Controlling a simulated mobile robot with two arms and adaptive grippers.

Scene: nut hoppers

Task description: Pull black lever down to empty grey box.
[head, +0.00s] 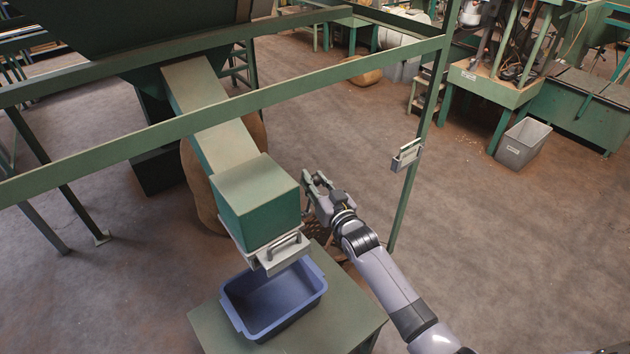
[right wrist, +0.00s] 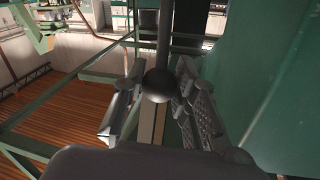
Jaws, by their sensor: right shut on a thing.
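The black lever shows in the right wrist view as a dark rod with a round black knob (right wrist: 158,86). The knob lies between the two finger pads of my right gripper (right wrist: 150,106), which is shut on it. In the head view my right gripper (head: 316,181) is beside the right side of the green chute box (head: 256,205), and I cannot make out the lever there. A grey metal box with a handle (head: 280,256) is under the chute box. Its inside is hidden. My left gripper is not in view.
An empty blue tub (head: 236,317) stands on a green table (head: 350,312) below the chute. A green rail (head: 300,101) crosses above, and a green post (head: 414,170) stands right of my arm. A grey bin (head: 522,146) is on the floor at far right.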

